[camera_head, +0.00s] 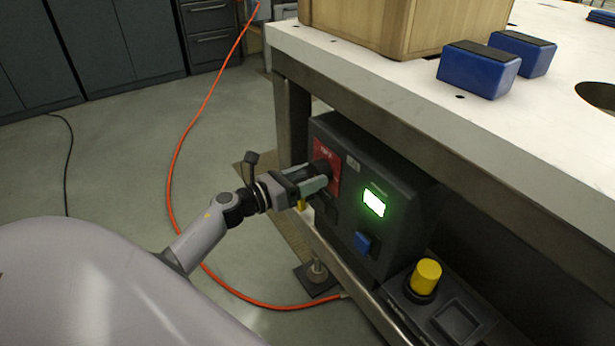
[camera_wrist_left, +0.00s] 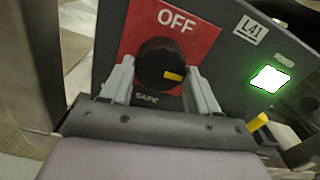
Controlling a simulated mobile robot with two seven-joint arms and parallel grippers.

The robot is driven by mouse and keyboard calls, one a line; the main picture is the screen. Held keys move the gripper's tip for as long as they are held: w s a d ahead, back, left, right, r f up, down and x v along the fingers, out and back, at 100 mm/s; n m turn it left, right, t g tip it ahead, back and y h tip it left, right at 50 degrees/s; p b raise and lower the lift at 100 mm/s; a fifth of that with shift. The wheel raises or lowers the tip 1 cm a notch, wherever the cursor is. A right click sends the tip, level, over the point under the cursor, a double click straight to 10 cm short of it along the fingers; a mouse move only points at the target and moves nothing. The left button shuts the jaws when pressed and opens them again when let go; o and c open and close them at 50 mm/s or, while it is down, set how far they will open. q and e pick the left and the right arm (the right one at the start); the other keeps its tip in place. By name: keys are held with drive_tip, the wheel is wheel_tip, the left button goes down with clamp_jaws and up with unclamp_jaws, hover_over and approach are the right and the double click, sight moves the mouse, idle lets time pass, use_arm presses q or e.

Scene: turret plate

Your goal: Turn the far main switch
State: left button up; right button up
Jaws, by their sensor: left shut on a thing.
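The far main switch is a black round knob (camera_wrist_left: 158,60) on a red plate (camera_wrist_left: 196,38), marked OFF above and SAFE below in the left wrist view. Its yellow pointer mark points to the right in that view. The red plate (camera_head: 326,178) also shows on the far end of the dark control box (camera_head: 400,190) in the head view. My left gripper (camera_head: 318,178) is at the knob, one finger on each side of it, as the left wrist view (camera_wrist_left: 162,85) shows. It is shut on the knob. My right gripper is out of view.
The box sits under a white table (camera_head: 400,95) and carries a lit green screen (camera_head: 374,203) and a blue button (camera_head: 362,242). A yellow knob (camera_head: 426,277) stands nearer. Blue blocks (camera_head: 479,70) and a wooden crate (camera_head: 405,25) are on top. An orange cable (camera_head: 170,170) crosses the floor.

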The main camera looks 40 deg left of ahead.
use_arm(q)
drive_tip(key=n+p, duration=0.1)
drive_tip(key=n, duration=0.3)
drive_tip(key=shift+r, duration=0.1)
drive_tip(key=n+p, duration=0.1)
drive_tip(key=n, duration=0.2)
drive_tip(key=n+p, duration=0.1)
drive_tip(key=n, duration=0.2)
drive_tip(key=n+p, duration=0.2)
drive_tip(key=n, duration=0.1)
drive_tip(key=shift+d, duration=0.1)
drive_tip(key=n+p, duration=0.1)
drive_tip(key=n, duration=0.2)
drive_tip(key=shift+n, duration=0.7)
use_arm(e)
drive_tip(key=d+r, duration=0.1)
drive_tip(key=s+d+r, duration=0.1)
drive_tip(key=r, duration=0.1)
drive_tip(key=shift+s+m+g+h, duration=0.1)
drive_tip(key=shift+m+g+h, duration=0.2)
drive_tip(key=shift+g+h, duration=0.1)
use_arm(q)
drive_tip(key=shift+n, duration=0.3)
drive_tip(key=o, duration=1.1)
drive_tip(key=shift+c, duration=0.2)
